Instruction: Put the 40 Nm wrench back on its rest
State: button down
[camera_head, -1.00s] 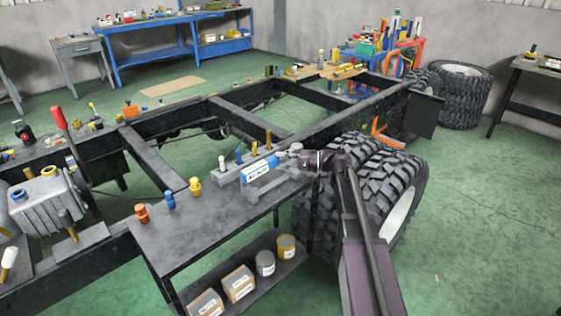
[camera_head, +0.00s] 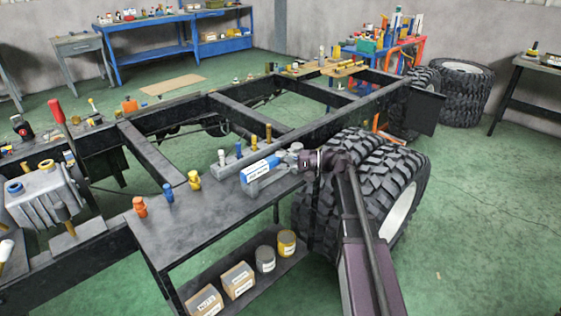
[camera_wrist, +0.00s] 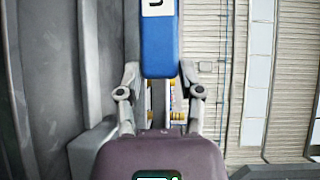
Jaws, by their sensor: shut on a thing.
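The wrench's blue handle (camera_head: 260,168) with a white label is held over the dark bench shelf (camera_head: 180,228), near its right end. I cannot read the label reliably. My gripper (camera_head: 289,158) is shut on the handle's near end, coming from the right. The wrist view shows the blue handle (camera_wrist: 158,45) between the grey fingers of my gripper (camera_wrist: 159,72). A grey rest below the wrench is mostly hidden behind the handle. I cannot tell whether the wrench touches it.
An orange peg (camera_head: 140,207), a blue peg (camera_head: 168,193) and a yellow peg (camera_head: 194,180) stand on the shelf to the left. Small grey and brass pieces stand behind the wrench. A big tyre (camera_head: 330,215) is close on the right. Boxes and cans sit on the lower shelf.

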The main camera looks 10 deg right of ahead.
jog(key=shift+f+b, duration=0.35)
jog(key=shift+f, duration=0.05)
jog(key=shift+c, duration=0.8)
grip_release()
jog(key=shift+s+a+r+g+h+p, duration=0.2)
jog(key=shift+s+a+g+h+p, duration=0.15)
jog(key=shift+s+p, duration=0.45)
jog(key=s+h+p, duration=0.1)
jog(key=p, duration=0.1)
jog(key=s+a+g+h+p, duration=0.1)
jog(key=s+p, duration=0.1)
jog(key=s+n+h+p, duration=0.1)
jog(key=p, duration=0.1)
jog(key=shift+s+a+r+h, duration=0.15)
jog(key=shift+s+a+h, duration=0.1)
jog(key=shift+s+a, duration=0.1)
jog(key=s+d+r+n+g+h+p, duration=0.1)
jog(key=s+d+r+h+p, duration=0.3)
jog(key=s+h+p, duration=0.2)
jog(key=s+d+r+g+h+p, duration=0.1)
jog(key=s+d+r+h+p, duration=0.2)
jog(key=s+h+p, duration=0.3)
jog(key=shift+s+d+r+n+p, duration=0.5)
jog(key=shift+s+p, duration=1.6)
jog(key=shift+p, duration=1.05)
